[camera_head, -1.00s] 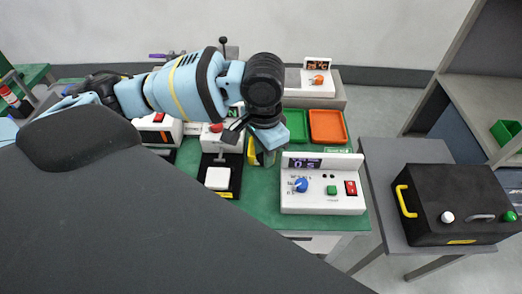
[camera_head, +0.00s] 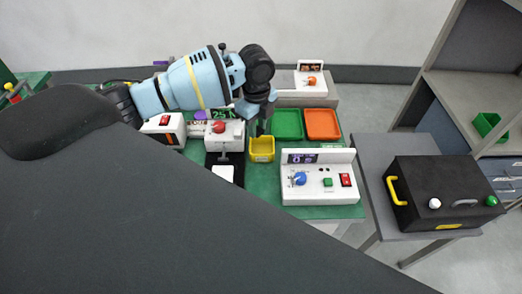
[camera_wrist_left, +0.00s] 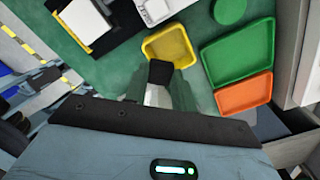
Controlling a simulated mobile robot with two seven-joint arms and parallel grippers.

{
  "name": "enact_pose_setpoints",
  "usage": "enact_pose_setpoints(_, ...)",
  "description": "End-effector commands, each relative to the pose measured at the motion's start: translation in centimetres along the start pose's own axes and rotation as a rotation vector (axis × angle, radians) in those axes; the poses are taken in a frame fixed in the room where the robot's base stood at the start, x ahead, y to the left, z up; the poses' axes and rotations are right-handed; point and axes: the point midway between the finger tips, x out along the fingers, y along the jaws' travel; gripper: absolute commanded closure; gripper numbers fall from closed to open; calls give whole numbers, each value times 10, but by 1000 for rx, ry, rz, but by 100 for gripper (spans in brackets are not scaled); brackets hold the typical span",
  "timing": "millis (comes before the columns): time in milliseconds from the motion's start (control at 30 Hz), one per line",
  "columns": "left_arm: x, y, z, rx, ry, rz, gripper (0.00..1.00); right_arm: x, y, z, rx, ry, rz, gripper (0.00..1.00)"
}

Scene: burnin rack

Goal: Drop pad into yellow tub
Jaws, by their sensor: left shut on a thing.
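The yellow tub (camera_head: 262,155) is a small open box on the green bench top, left of the green tray. It also shows in the left wrist view (camera_wrist_left: 182,41). My left gripper (camera_head: 262,126) is just above and behind the tub's far rim in the head view. In the left wrist view the gripper (camera_wrist_left: 160,82) reaches over the tub's near edge. It is shut on a small dark piece (camera_wrist_left: 160,73), seemingly the pad, which is mostly hidden by the fingers. My right gripper is not in view.
A green tray (camera_head: 287,124) and an orange tray (camera_head: 323,124) lie right of the tub. A white control box with a blue knob (camera_head: 318,183) stands in front of it. A white press-like device (camera_head: 222,135) stands to the left. A black case (camera_head: 440,195) sits on a side table.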

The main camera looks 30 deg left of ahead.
Motion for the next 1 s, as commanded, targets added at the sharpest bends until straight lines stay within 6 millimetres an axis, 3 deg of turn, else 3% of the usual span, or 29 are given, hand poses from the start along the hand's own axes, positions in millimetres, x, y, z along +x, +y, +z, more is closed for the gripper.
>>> enact_pose_setpoints(467,8,0,3,48,0,5,95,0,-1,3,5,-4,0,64)
enact_pose_setpoints(1000,61,0,3,47,-1,8,95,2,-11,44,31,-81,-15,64)
